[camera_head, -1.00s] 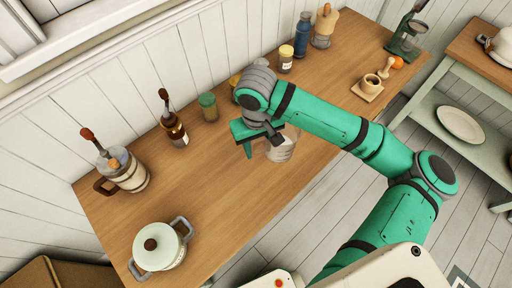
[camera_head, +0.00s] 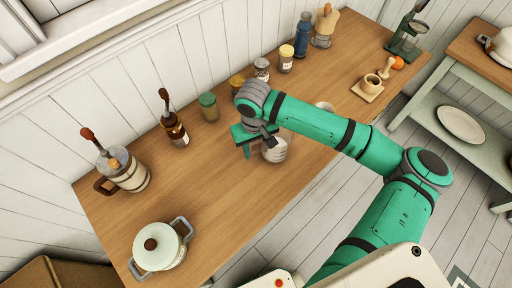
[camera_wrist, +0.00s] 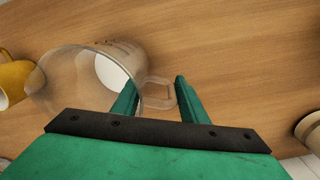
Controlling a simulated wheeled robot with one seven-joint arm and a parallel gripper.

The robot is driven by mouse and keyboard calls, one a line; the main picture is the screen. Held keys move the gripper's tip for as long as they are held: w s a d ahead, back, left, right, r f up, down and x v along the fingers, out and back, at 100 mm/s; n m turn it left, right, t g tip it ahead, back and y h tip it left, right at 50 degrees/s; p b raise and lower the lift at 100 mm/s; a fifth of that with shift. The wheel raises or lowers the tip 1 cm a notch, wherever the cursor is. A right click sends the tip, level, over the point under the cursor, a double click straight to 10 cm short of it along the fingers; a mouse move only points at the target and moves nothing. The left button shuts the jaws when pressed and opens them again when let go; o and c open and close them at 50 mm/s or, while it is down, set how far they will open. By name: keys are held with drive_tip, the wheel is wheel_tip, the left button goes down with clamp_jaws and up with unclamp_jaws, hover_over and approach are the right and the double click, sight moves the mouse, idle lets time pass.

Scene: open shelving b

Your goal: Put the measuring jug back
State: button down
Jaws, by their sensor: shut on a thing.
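The measuring jug (camera_wrist: 72,85) is clear, with dark markings on its side. In the wrist view it is left of centre, and its handle (camera_wrist: 160,94) reaches between the fingers. My gripper (camera_wrist: 156,83) is shut on that handle. In the head view the jug (camera_head: 275,151) shows beside my gripper (camera_head: 259,149), over the middle of the wooden counter (camera_head: 225,190). I cannot tell whether its base touches the counter.
A yellow mug (camera_wrist: 14,80) is left of the jug. A green-lidded jar (camera_head: 208,107), brown bottle (camera_head: 174,129) and other jars line the wall. A lidded pot (camera_head: 160,247) stands front left. A pale item (camera_head: 324,106) is partly behind my arm. The counter's front middle is clear.

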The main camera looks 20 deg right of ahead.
drive_tip(key=c, duration=1.4)
unclamp_jaws()
drive_tip(key=shift+f, duration=0.15)
drive_tip(key=shift+c, duration=0.2)
drive_tip(key=o, duration=0.4)
drive_tip(key=shift+s, duration=0.1)
drive_tip(key=shift+c, duration=0.2)
drive_tip(key=r, duration=1.1)
drive_tip(key=shift+a+r, duration=0.2)
drive_tip(key=shift+r, duration=0.5)
